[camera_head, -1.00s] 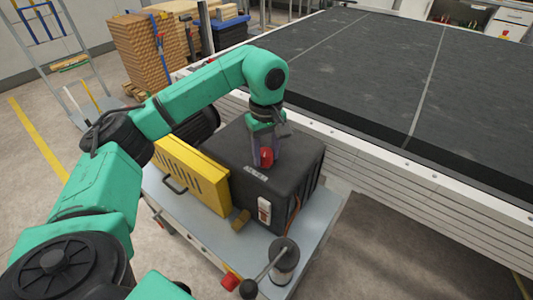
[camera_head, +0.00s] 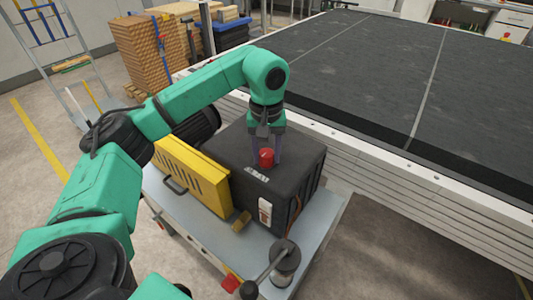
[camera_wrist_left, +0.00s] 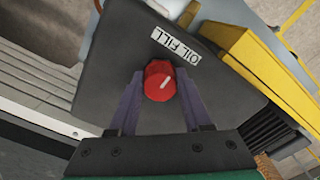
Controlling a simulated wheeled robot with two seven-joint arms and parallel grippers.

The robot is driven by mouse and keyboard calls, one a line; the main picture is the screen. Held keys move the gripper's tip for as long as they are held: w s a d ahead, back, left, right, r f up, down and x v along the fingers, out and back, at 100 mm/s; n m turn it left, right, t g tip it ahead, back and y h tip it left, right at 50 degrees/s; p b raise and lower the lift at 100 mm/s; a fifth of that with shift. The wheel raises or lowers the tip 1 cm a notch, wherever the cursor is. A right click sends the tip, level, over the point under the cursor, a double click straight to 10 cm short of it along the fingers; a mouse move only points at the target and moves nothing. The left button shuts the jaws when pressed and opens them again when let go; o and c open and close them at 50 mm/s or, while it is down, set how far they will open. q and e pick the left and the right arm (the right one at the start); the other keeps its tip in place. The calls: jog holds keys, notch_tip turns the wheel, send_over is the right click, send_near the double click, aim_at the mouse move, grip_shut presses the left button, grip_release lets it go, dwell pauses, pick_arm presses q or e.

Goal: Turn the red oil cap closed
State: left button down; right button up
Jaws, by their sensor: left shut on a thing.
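The red oil cap (camera_head: 266,158) sits on top of the dark box-shaped machine (camera_head: 300,160). In the left wrist view the left gripper (camera_wrist_left: 160,88) is shut on the cap, a finger at each side. My right gripper is not in view.
A yellow panel (camera_head: 192,175) stands left of the dark machine on the grey cart (camera_head: 325,232). A crank with a round post (camera_head: 285,262) is at the cart's front. A large dark-topped table (camera_head: 390,75) lies behind and to the right.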

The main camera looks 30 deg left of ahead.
aim_at(267, 153)
pick_arm(q)
jog(key=shift+w+r, duration=0.15)
jog(key=shift+r, duration=0.05)
jog(key=shift+c, duration=1.7)
grip_release()
jog(key=shift+f, duration=0.1)
notch_tip(267, 153, up, 6)
jog(key=shift+r, duration=0.25)
notch_tip(267, 153, up, 8)
jog(key=p, duration=0.3)
